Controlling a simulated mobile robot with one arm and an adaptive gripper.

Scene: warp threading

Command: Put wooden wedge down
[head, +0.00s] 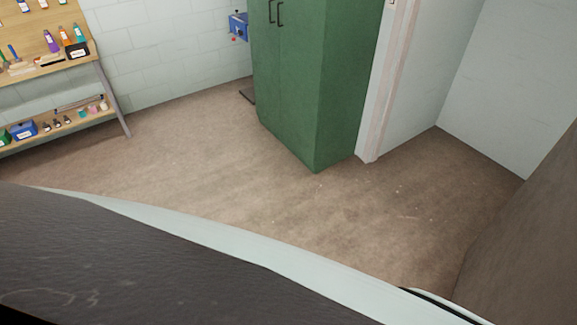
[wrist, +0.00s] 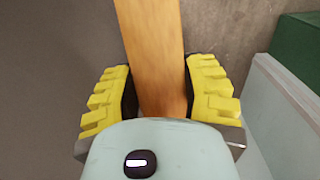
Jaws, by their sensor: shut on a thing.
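The wooden wedge (wrist: 152,45) shows in the wrist view as an orange-brown piece of wood. It lies between the two yellow ridged fingers of my gripper (wrist: 158,90) and runs up past the top edge of the picture. My gripper is shut on it. The near end of the wedge is hidden behind the pale housing at the bottom. The far end is out of frame. The head view shows neither my gripper nor the wedge.
In the head view a green cabinet (head: 315,85) stands at the back, beside a pale door frame (head: 385,90). A wooden workbench (head: 60,66) with tools and bottles is at the far left, with a lower shelf (head: 70,125). The brown floor (head: 210,160) between them is clear.

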